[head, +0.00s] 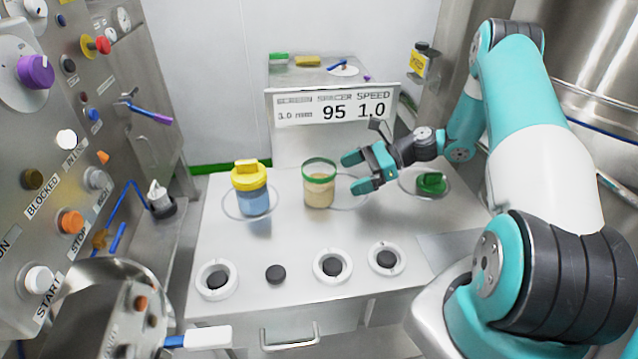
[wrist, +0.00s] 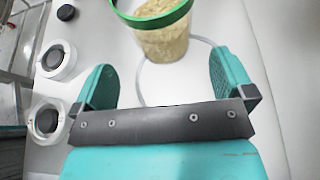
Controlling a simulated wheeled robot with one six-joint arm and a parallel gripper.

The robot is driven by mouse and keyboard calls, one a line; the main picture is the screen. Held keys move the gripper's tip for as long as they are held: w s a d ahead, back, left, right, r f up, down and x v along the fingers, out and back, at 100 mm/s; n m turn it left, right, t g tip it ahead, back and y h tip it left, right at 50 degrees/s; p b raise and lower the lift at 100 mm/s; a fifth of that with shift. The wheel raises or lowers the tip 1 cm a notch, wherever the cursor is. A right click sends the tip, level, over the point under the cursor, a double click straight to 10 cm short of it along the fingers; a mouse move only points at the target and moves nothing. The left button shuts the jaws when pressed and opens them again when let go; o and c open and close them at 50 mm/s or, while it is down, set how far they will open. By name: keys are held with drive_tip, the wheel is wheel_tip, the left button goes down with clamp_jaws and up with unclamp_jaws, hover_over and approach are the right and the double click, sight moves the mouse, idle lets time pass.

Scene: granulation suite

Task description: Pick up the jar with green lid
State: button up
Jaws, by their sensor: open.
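The jar with a green rim (head: 319,184) stands upright on the steel table, holding a tan granular material. Its top looks open, with a green ring round the mouth. A separate green lid (head: 432,183) lies on the table to the right. My gripper (head: 352,172) is open just to the right of the jar, its fingers pointing toward it. In the wrist view the jar (wrist: 162,36) is ahead of and between the two spread teal fingers (wrist: 160,88), apart from them.
A jar of blue material with a yellow lid (head: 250,188) stands left of the green-rimmed jar. Several white rings and black discs (head: 332,265) line the table's front. A sign (head: 333,108) stands behind. A control panel (head: 60,150) is at the left.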

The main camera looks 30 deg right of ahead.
sight(330, 180)
drive_tip(key=shift+x, duration=0.95)
drive_tip(key=x, duration=0.1)
drive_tip(key=p+x, duration=0.2)
drive_tip(key=x, duration=0.1)
drive_tip(key=shift+a+r, duration=0.2)
drive_tip(key=shift+r, duration=0.1)
drive_tip(key=shift+w+a+f, duration=0.3)
drive_tip(key=shift+a+f, duration=0.05)
drive_tip(key=shift+a, duration=0.1)
drive_tip(key=c, duration=1.4)
drive_tip(key=shift+r, duration=0.15)
wheel_tip(330, 180, up, 20)
drive_tip(key=shift+f+b, duration=0.1)
drive_tip(key=shift+b, duration=0.55)
